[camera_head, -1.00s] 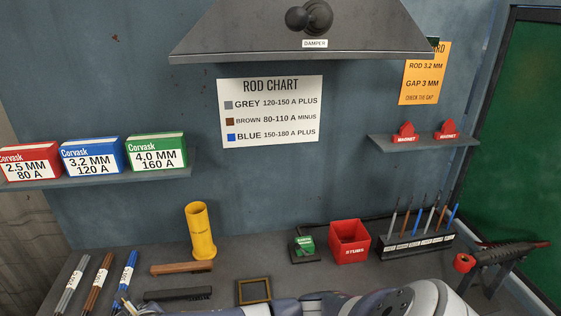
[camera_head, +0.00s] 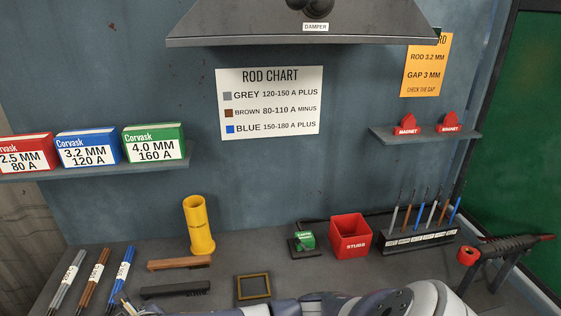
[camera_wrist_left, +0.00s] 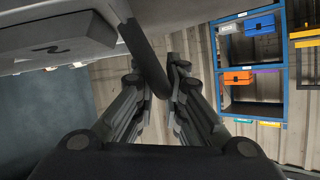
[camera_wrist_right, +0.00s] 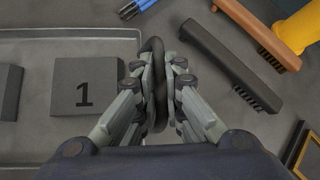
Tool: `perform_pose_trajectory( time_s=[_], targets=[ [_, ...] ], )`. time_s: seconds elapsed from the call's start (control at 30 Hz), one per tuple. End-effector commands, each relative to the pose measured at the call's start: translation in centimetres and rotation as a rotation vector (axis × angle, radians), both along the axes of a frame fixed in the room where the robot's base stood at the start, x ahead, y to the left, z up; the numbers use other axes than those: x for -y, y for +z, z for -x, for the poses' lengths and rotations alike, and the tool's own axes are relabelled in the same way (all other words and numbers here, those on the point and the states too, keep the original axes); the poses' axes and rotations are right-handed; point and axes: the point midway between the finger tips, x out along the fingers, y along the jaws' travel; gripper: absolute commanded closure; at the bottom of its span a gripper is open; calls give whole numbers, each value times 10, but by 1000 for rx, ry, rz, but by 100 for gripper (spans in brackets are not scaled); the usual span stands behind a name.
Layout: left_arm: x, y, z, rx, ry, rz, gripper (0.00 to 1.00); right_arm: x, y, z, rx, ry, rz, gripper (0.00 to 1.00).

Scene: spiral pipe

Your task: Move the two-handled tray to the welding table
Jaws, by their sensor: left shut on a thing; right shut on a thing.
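The two-handled tray (camera_wrist_right: 70,33) is a grey, shallow, rimmed tray, seen in part at the left of the right wrist view. A grey block marked 1 (camera_wrist_right: 85,86) and another dark block (camera_wrist_right: 8,92) sit on it. My right gripper (camera_wrist_right: 158,85) is shut on its dark looped handle (camera_wrist_right: 153,45). In the left wrist view my left gripper (camera_wrist_left: 160,80) is shut on a dark bar-like handle (camera_wrist_left: 143,50), beside a grey surface with a 2 mark (camera_wrist_left: 50,49). The head view shows neither gripper nor the tray. I cannot tell whether the tray touches the table.
The welding table (camera_head: 245,250) holds brushes (camera_head: 178,264), a yellow cylinder (camera_head: 198,226), a small frame (camera_head: 252,287), a red stubs bin (camera_head: 350,237), a rod rack (camera_head: 420,238) and rods at left (camera_head: 95,280). A blue shelf (camera_wrist_left: 252,106) stands beyond my left gripper.

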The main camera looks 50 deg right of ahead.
Motion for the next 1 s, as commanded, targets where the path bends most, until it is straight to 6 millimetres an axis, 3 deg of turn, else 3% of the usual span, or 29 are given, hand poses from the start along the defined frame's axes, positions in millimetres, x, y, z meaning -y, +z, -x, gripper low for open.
perform_pose_trajectory(
  time_s=[0.47, 0.5, 0.57, 0.6, 1.0],
  targets=[
    [-3, -14, -2, 10, 4, -4, 100, 3, -15, -3, 8, -6, 4, 100],
    [-4, -18, 0, -1, 6, -4, 85, 4, -18, 0, -1, -6, 6, 87],
    [-4, -18, 0, -1, 6, -4, 72, 3, -17, 0, -1, -6, 6, 73],
    [-3, -18, 0, -1, 5, -4, 70, 3, -17, 0, -1, -5, 5, 71],
    [0, -16, 4, -1, 1, 0, 70, 1, -17, 0, 0, -1, 1, 71]
  ],
)
